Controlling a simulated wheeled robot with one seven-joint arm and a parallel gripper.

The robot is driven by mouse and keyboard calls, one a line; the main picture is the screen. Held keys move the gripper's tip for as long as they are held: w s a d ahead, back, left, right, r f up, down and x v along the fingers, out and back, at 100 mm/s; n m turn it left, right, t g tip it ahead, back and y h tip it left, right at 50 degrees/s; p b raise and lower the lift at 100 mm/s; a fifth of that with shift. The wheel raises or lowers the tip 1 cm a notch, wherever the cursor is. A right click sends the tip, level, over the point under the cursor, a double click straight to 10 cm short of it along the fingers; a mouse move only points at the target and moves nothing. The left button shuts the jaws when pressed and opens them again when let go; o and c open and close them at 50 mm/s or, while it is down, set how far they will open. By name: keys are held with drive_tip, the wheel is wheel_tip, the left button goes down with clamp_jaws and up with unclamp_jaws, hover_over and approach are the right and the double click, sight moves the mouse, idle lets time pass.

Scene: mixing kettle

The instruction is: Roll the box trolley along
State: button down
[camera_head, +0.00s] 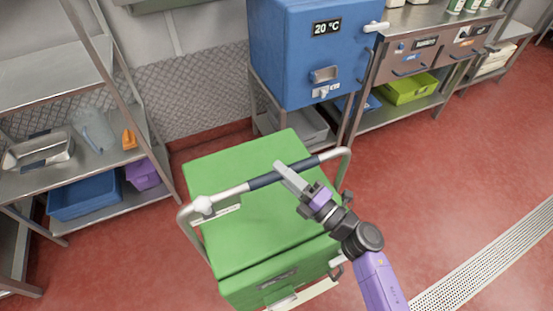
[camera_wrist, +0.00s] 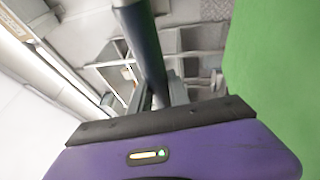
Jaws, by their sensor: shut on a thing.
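The box trolley, a green lidded box (camera_head: 240,170) on a frame with a raised metal push handle, stands on the red floor in the middle of the head view. The handle bar has a dark blue grip sleeve (camera_head: 262,181). My gripper (camera_head: 289,176) is shut on this sleeve, a little right of its middle. In the wrist view, the dark bar (camera_wrist: 143,45) runs down between my fingers (camera_wrist: 160,95), and the green box (camera_wrist: 275,70) fills the right side. My arm hides part of the box's right side. The wheels are not clearly seen.
A steel shelf (camera_head: 85,80) with trays and jugs stands close on the left. A blue cabinet (camera_head: 290,55) marked 20 °C and a steel drawer counter (camera_head: 425,60) stand behind. Red floor (camera_head: 455,160) is free on the right, with a floor drain grate (camera_head: 495,265).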

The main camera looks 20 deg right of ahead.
drive_tip(key=shift+f, duration=0.1)
drive_tip(key=c, duration=1.3)
unclamp_jaws()
drive_tip(key=shift+o, duration=0.2)
drive_tip(key=shift+s, duration=0.1)
drive_tip(key=b+v, duration=0.1)
drive_tip(key=v, duration=0.6)
drive_tip(key=shift+s+d, duration=0.15)
drive_tip(key=shift+s, duration=0.15)
drive_tip(key=shift+f, duration=0.1)
